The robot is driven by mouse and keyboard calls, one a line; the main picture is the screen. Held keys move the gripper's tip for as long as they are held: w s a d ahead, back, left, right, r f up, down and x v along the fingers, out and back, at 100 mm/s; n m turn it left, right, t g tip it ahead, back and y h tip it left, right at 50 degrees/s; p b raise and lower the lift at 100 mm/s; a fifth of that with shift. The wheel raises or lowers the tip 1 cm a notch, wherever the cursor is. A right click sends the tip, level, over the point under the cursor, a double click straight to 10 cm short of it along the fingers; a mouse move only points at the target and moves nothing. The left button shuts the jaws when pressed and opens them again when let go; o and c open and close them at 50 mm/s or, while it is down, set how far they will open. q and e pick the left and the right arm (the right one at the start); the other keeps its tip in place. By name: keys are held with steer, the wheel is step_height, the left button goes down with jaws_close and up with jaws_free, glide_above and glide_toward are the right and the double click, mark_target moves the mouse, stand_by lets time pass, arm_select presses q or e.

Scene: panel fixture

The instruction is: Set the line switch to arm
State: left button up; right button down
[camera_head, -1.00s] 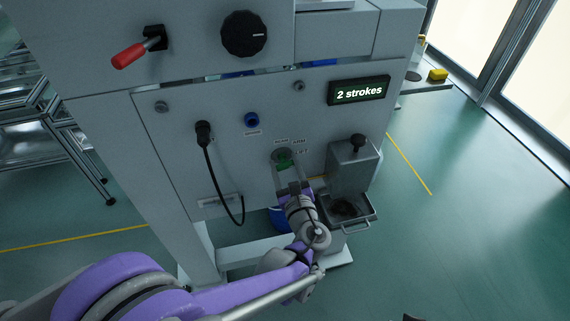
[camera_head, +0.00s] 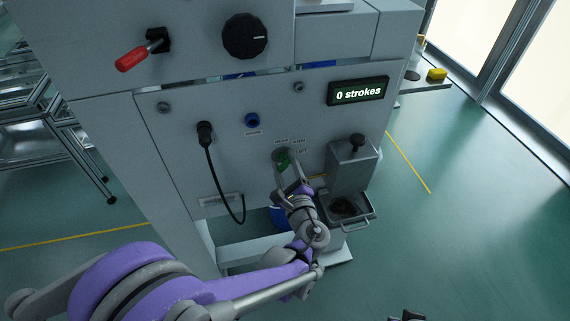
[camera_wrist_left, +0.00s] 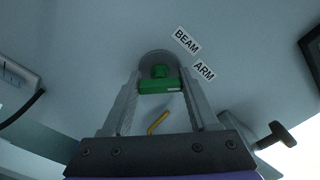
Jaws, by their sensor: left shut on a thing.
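The line switch is a green knob (camera_head: 283,157) on a round grey plate on the front panel, with small labels above and to its right. My left gripper (camera_head: 287,163) has its fingers on the knob. In the left wrist view the green knob (camera_wrist_left: 160,84) sits between the two grey fingertips (camera_wrist_left: 160,76), and the fingers are shut on it. The labels BEAM (camera_wrist_left: 187,41) and ARM (camera_wrist_left: 204,70) stand at its upper right. Which label the knob points at is not clear. A dark part at the bottom edge (camera_head: 408,315) looks like my right gripper; its jaws cannot be made out.
A display (camera_head: 358,91) reads "0 strokes". A black plug (camera_head: 204,128) with a hanging cable and a blue button (camera_head: 252,120) are left of the switch. A box with a black knob (camera_head: 357,141) and a tray (camera_head: 347,211) stand close at the right. A red-handled lever (camera_head: 135,56) sticks out above.

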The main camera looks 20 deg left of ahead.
stand_by(0.3)
arm_select(q)
steer(key=o, duration=1.4)
steer(key=shift+s, duration=0.15)
steer(key=v, duration=1)
steer(key=shift+s+d+p, duration=0.2)
steer(key=shift+s+p, duration=0.05)
steer(key=shift+p, duration=0.05)
